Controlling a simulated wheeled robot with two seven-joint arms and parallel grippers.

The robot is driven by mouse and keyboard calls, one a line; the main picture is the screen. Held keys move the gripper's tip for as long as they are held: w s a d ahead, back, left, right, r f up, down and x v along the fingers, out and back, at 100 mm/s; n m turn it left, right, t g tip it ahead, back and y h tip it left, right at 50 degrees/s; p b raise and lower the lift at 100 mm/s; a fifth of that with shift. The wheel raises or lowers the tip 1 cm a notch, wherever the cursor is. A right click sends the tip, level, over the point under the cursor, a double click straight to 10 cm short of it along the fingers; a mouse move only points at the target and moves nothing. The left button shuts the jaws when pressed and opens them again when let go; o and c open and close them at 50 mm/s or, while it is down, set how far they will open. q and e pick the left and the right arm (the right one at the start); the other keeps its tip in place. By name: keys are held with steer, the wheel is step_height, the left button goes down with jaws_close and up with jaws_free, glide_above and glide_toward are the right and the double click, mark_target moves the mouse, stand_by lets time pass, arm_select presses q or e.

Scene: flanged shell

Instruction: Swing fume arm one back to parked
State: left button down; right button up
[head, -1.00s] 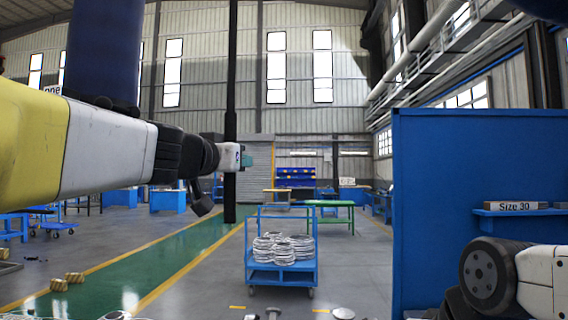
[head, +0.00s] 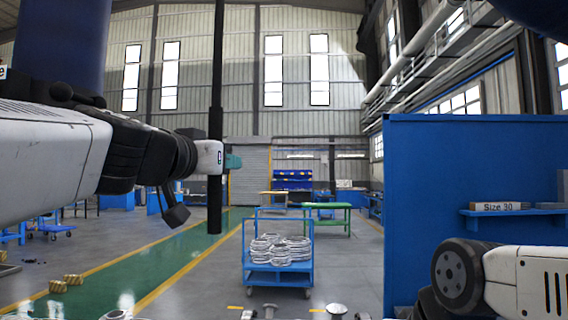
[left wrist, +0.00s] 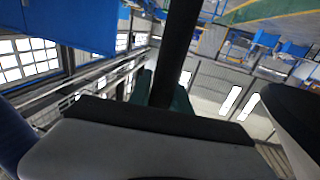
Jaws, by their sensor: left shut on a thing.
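A black upright bar (head: 216,80) hangs down in the left half of the head view, its lower end free above the floor. I take it to be part of fume arm one. My left gripper (head: 232,161), with teal fingers, is shut on this bar. In the left wrist view the bar (left wrist: 177,45) runs between the teal fingers (left wrist: 164,92). A thick dark blue cylinder (head: 62,45) hangs at the upper left, perhaps its duct; its link to the bar is out of view. My right gripper is not in view; only part of my right arm shows at the lower right.
A blue panel (head: 450,230) with a shelf marked "Size 30" (head: 499,206) stands on the right. A blue trolley (head: 278,276) with coiled white material stands ahead in the middle. A green table (head: 327,220) is behind it.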

arm_select(q)
steer(key=c, duration=1.2)
jaws_free()
steer(key=shift+a, duration=0.4)
steer(key=shift+d, duration=0.1)
steer(key=v, duration=0.7)
steer(key=shift+s, duration=0.4)
